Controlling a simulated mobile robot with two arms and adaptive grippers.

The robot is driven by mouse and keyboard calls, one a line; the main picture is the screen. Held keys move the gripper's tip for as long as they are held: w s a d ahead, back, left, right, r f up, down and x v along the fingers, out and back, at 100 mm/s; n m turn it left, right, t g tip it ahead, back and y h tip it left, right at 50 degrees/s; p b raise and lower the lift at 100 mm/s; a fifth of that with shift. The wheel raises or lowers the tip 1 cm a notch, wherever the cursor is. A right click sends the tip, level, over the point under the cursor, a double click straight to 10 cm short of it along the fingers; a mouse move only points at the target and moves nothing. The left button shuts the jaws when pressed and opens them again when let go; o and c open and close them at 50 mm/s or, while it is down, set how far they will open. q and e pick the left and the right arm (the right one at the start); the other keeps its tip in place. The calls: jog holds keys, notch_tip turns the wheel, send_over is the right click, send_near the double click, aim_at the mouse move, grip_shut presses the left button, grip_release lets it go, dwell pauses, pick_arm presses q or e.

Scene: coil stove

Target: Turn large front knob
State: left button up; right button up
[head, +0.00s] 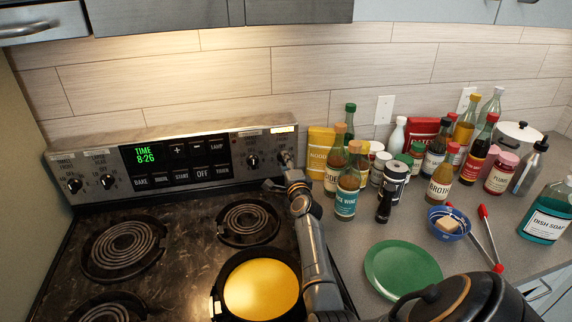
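The stove's control panel (222,147) has two black knobs on the left and two on the right. The rightmost knob (285,157) sits below a brightly lit label (284,129) whose words I cannot read. My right gripper (284,170) is at this knob, its tip overlapping the knob's lower part. Whether its fingers are open or shut, and whether they touch the knob, cannot be made out. The other right-hand knob (253,160) is just to the left. The left pair are a far-left knob (74,185) and its neighbour (108,181). My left gripper is not in view.
A pan with yellow contents (262,289) sits on the front right burner, close beside my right arm. Bare coil burners (124,250) are on the left. Several bottles (348,192) crowd the counter right of the panel. A green plate (402,268) lies in front of them.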

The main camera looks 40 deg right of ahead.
jog(key=shift+o, duration=1.3)
jog(key=v, duration=1.2)
jog(key=shift+c, duration=0.4)
